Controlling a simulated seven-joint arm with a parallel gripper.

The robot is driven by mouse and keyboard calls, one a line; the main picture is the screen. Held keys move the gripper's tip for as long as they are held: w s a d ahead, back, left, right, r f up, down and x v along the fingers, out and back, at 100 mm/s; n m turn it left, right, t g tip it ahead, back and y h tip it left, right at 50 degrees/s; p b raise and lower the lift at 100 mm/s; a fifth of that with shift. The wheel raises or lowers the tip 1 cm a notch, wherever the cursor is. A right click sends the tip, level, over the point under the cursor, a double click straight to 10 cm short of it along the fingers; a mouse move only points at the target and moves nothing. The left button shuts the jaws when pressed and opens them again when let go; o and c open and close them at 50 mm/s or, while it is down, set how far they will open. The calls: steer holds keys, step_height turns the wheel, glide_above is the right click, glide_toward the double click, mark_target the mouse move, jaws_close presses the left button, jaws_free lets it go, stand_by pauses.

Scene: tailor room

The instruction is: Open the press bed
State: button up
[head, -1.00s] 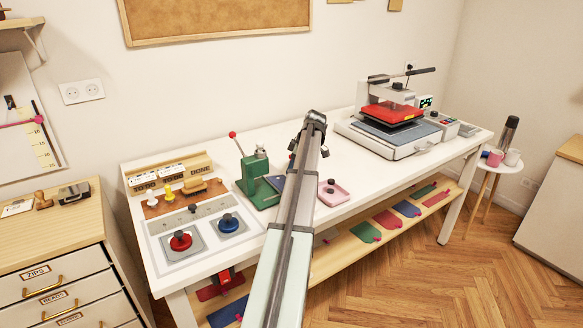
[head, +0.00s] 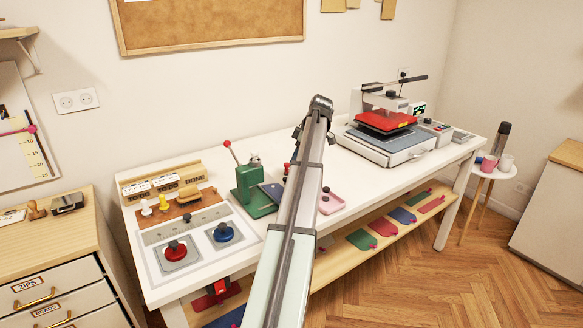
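The heat press (head: 387,125) stands at the right end of the white table. Its red upper plate (head: 388,119) hangs over the grey bed (head: 388,142), with a dark gap between them. A dark lever (head: 412,79) sticks out to the right at the top. A small handle (head: 421,154) shows at the bed's front right. My arm reaches up the middle of the head view and ends left of the press, apart from it in the picture. The gripper's fingers are hidden behind the arm's end, so I cannot see whether they are open.
A control box (head: 436,131) stands right of the press. A green hand press (head: 254,190) and a pink tray (head: 331,201) are near my arm on the white table (head: 205,273). Red and blue knobs sit at the left. A stool (head: 493,171) holds cups and a flask.

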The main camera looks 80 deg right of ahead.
steer(key=shift+v, duration=2.4)
